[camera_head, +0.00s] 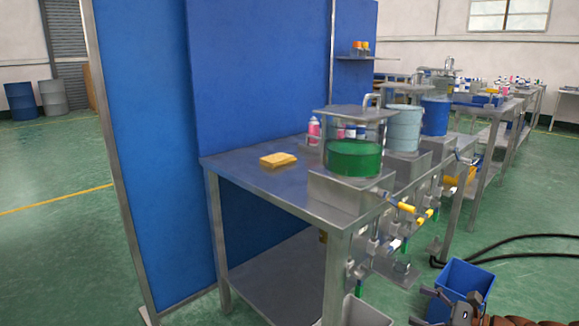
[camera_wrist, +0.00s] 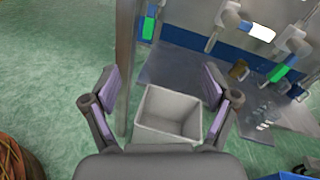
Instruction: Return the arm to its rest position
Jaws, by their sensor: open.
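My gripper (camera_wrist: 162,88) is open in the wrist view, its two fingers wide apart with nothing between them. Below and beyond the fingers is a grey open bin (camera_wrist: 172,118), which looks empty. In the head view part of my arm and gripper (camera_head: 445,305) shows at the lower right corner, in front of a blue bin (camera_head: 466,277). The grey bin (camera_head: 364,312) also shows at the bottom edge of the head view, partly cut off.
A steel table (camera_head: 235,166) holds a yellow sponge (camera_head: 278,159) and a tank of green liquid (camera_head: 354,158). Valves and pipes (camera_head: 405,208) stick out from its front. A blue partition (camera_head: 150,130) stands at left. Black hoses (camera_head: 525,238) cross the floor at right. Open green floor lies at far left.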

